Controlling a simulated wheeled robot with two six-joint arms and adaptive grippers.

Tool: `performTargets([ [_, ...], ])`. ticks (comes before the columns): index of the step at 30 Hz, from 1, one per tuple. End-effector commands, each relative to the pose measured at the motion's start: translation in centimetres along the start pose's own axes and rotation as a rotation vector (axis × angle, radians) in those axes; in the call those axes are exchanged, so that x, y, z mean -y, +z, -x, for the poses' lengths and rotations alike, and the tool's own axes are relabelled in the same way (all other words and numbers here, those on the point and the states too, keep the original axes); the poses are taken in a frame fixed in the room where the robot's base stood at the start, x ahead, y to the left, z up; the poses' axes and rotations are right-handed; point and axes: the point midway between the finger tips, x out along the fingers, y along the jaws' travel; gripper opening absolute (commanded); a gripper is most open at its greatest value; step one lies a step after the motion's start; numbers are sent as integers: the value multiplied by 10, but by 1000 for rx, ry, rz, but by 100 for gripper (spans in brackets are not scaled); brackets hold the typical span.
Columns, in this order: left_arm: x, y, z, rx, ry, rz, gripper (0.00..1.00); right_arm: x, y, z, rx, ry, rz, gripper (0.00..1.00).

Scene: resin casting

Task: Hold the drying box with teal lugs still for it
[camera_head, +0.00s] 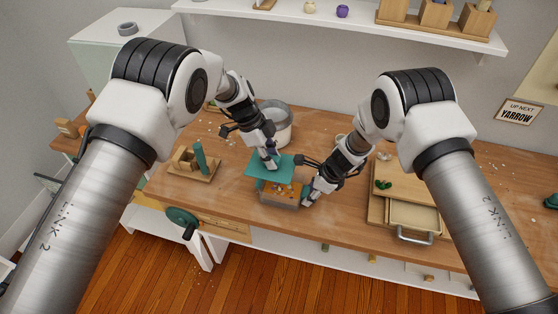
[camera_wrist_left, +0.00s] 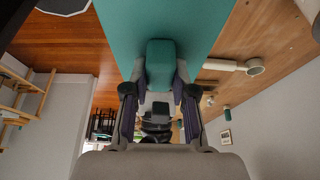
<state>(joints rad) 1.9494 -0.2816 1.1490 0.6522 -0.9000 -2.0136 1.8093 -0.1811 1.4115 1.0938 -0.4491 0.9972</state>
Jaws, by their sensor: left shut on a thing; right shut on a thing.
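The drying box (camera_head: 280,202) sits near the front edge of the bench in the head view, its top partly uncovered with small orange and pale pieces inside. A flat teal lid (camera_head: 257,172) is over its back part; I cannot tell whether they touch. My left gripper (camera_head: 271,162) comes down from above onto the lid. In the left wrist view its fingers are shut on a teal block (camera_wrist_left: 160,62) standing from the teal panel (camera_wrist_left: 118,25).
A grey-white bucket (camera_head: 283,132) stands behind the lid. A wooden stand with a teal post (camera_head: 200,158) is to the left. A wooden board (camera_head: 378,205) with a handled tray (camera_head: 412,217) lies to the right.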

Motion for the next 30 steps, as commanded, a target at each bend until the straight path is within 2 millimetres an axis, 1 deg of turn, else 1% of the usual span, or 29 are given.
performTargets([
  [15,0,32,37,0,0,1,0,-1,-1,-1,-1,1,-1,3],
  [18,0,35,40,0,0,0,0,-1,-1,-1,-1,1,-1,3],
  [24,0,35,41,0,0,0,0,-1,-1,-1,-1,1,-1,3],
  [25,0,35,40,0,0,0,0,-1,-1,-1,-1,1,-1,55],
  [26,0,35,40,0,0,0,0,-1,-1,-1,-1,1,-1,66],
  [27,0,35,40,0,0,0,0,0,-1,-1,-1,1,0,74],
  [30,0,35,40,0,0,0,0,0,0,-1,-1,1,0,74],
])
